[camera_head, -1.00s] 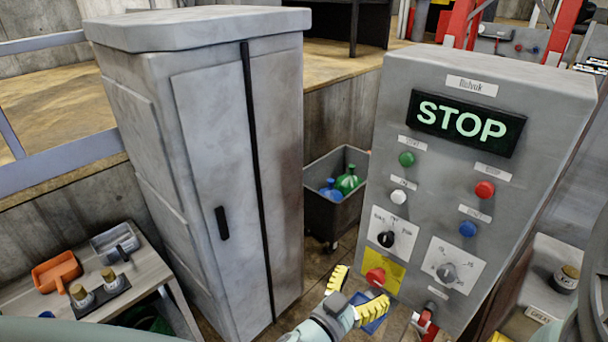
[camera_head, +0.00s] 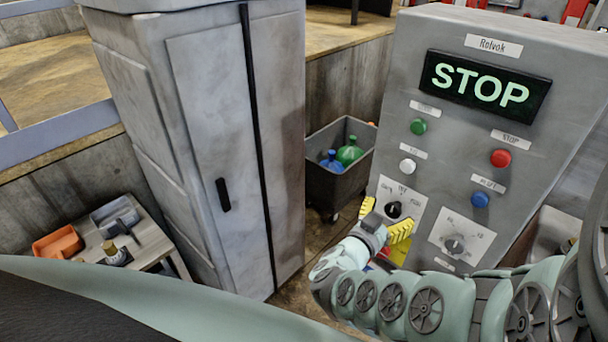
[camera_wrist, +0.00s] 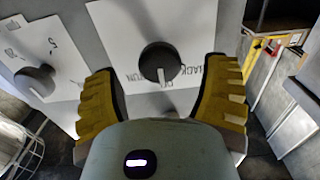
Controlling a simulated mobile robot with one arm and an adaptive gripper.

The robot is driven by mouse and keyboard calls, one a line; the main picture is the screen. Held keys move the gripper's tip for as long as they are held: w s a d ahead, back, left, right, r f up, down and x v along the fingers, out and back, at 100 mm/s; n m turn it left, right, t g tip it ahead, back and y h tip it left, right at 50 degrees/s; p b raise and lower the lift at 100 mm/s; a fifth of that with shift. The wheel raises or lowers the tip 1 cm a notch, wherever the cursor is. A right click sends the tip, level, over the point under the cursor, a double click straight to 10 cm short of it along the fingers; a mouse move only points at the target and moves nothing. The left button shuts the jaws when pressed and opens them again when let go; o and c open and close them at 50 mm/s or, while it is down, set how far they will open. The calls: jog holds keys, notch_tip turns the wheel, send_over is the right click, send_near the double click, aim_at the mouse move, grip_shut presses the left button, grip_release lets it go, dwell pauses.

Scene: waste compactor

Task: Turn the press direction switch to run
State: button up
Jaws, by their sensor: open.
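The press direction switch (camera_head: 393,210) is a black rotary knob on a white label plate on the grey control panel. In the wrist view the knob (camera_wrist: 160,62) has a white pointer mark and lettering around it, partly hidden. My gripper (camera_head: 383,216) is at the panel, just in front of the knob. In the wrist view my gripper (camera_wrist: 166,92) is open, with one yellow ribbed finger on each side of the knob. The fingers look apart from the knob. The display on the panel reads STOP (camera_head: 485,88).
A second knob (camera_head: 453,246) on its own white plate (camera_wrist: 60,85) sits close beside it. Green (camera_head: 418,127), white (camera_head: 407,165), red (camera_head: 501,158) and blue (camera_head: 480,200) buttons are above. A grey cabinet (camera_head: 205,130) stands left; a dark bin (camera_head: 330,185) with bottles stands between.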

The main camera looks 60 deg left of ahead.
jog(key=shift+x, duration=1.05)
jog(key=c, duration=1.2)
